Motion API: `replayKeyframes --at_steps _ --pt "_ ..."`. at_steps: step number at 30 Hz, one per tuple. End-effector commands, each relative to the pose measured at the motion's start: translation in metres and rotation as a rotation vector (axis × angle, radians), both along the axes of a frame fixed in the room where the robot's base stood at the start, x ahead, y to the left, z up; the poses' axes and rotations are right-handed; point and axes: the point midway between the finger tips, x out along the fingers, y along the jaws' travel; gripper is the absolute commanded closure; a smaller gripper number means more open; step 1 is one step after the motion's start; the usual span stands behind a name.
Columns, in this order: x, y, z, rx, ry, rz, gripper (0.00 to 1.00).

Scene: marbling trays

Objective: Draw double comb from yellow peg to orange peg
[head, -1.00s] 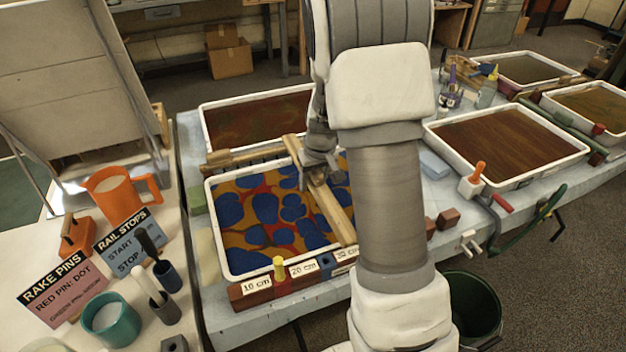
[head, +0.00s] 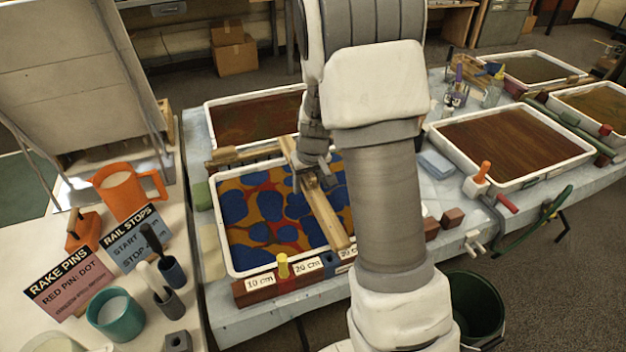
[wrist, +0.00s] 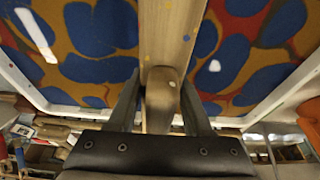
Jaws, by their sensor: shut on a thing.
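The double comb (head: 328,218) is a pale wooden bar lying across the tray (head: 226,240) of blue, orange and red marbled paint. My gripper (head: 312,180) is shut on the comb's rounded wooden handle (wrist: 160,92), between the fingers in the wrist view. Any teeth under the bar are hidden. The yellow peg (head: 283,265) stands upright in the labelled rail (head: 313,278) along the tray's near edge. The bar's near end is to the right of this peg and apart from it. I cannot make out an orange peg; my arm covers the rail's right part.
A brown-filled tray (head: 207,118) lies behind, with wooden rakes (head: 240,156) between. Another brown tray (head: 432,135) and an orange-handled tool (head: 482,172) are at right. Cups, an orange jug (head: 124,190) and signs stand on the left table. A dark bucket (head: 478,310) is below right.

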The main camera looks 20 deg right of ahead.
Motion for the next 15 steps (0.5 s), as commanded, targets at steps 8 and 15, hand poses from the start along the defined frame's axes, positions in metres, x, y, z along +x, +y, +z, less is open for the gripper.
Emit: replayKeyframes --at_steps 8,15 --pt "0.001 0.018 0.001 -0.001 0.0 0.002 0.95" --pt "0.0 0.032 0.001 -0.001 0.0 0.003 0.95"
